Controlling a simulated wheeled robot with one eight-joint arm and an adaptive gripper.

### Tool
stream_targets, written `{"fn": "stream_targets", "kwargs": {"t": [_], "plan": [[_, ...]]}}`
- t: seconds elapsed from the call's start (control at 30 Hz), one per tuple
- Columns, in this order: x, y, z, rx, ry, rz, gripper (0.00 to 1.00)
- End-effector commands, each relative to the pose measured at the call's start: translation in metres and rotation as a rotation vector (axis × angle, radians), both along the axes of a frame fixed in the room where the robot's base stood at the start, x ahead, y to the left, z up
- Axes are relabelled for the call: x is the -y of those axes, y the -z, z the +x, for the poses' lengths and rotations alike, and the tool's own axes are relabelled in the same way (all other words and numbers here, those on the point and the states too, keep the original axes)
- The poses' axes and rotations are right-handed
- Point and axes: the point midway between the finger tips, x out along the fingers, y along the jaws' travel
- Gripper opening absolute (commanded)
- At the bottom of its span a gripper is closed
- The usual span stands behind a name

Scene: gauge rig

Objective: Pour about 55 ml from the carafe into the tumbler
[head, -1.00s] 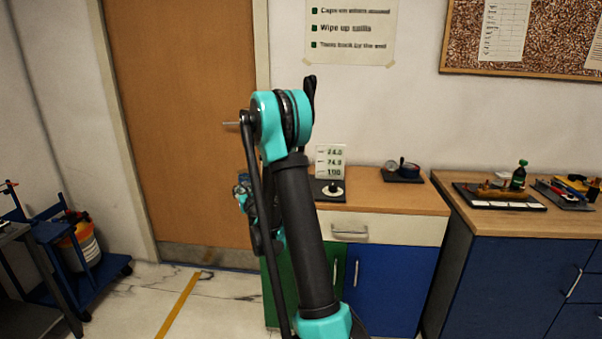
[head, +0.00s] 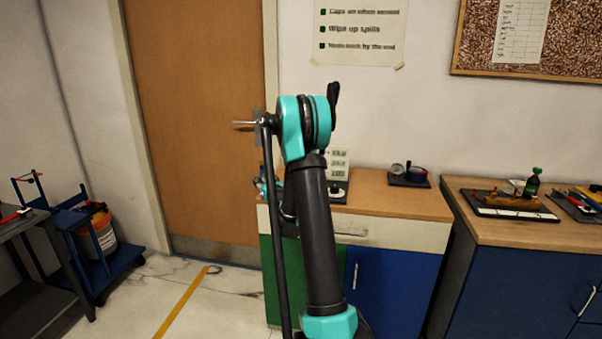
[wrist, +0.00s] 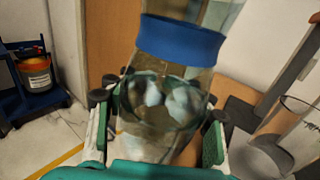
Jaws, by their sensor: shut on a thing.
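The carafe is clear glass with a blue band (wrist: 180,40) and fills the middle of the wrist view. My gripper (wrist: 158,120) is shut on its body, with a finger on each side. The carafe looks slightly tilted in that view; clear liquid seems to show in it, but its level is hard to read. A clear glass vessel, likely the tumbler (wrist: 292,128), is cut off by the right edge of the wrist view, apart from the carafe. In the head view my arm hides most of my gripper, and I cannot make out the carafe or tumbler.
A wooden-topped cabinet (head: 395,205) stands behind my arm, with a number card (head: 338,160) and a dark tray with a gauge (head: 408,178). A second bench (head: 490,235) at right holds a boat model and green bottle. A blue cart (head: 105,265) stands left.

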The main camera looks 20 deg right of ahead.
Motion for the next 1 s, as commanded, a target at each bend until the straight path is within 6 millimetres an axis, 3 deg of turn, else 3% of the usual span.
{"fn": "stream_targets", "kwargs": {"t": [0.1, 0.3, 0.67, 1.0], "plan": [[0.021, -0.002, 0.008, 0.0, -0.005, 0.0, 0.01], [0.037, -0.004, 0.015, -0.001, -0.014, 0.001, 0.01], [0.037, -0.004, 0.015, 0.0, -0.016, 0.007, 0.01], [0.036, -0.008, 0.009, 0.006, -0.014, 0.122, 0.01]]}}
